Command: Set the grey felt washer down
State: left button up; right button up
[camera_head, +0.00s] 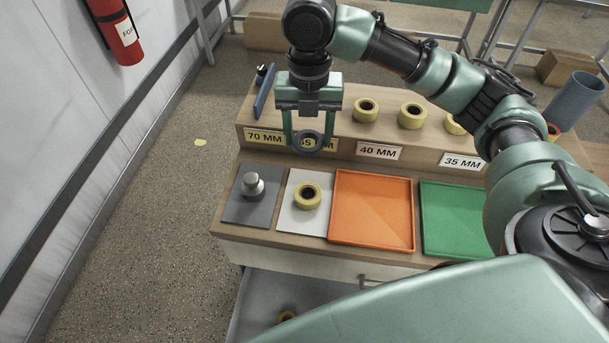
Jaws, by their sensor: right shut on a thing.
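The grey felt washer (307,151) is a dark grey ring held upright between the two fingers of my right gripper (308,142). The gripper points down and is shut on the washer, in front of the raised shelf's label strip. It partly covers the second label from the left (325,142). The washer appears above the bench, behind the white mat (296,222) and the grey mat (236,212); its exact height is hard to tell. My left gripper is not in view.
A metal knobbed weight (253,185) stands on the grey mat, and a yellow roll (307,196) lies on the white mat. An orange tray (372,208) and a green tray (450,215) look empty. Several yellow rolls (366,110) sit on the shelf (385,133). An open drawer (250,300) is below.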

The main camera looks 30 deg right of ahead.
aim_at(308, 149)
notch_tip(308, 149, down, 16)
jog(key=shift+s+r+p, duration=0.1)
jog(key=shift+p, duration=0.9)
jog(key=shift+f, duration=0.5)
jog(key=shift+f, duration=0.3)
jog(key=shift+f, duration=0.1)
jog(key=o, duration=1.3)
jog(key=shift+r, duration=0.45)
notch_tip(308, 149, up, 12)
jog(key=shift+b, duration=1.15)
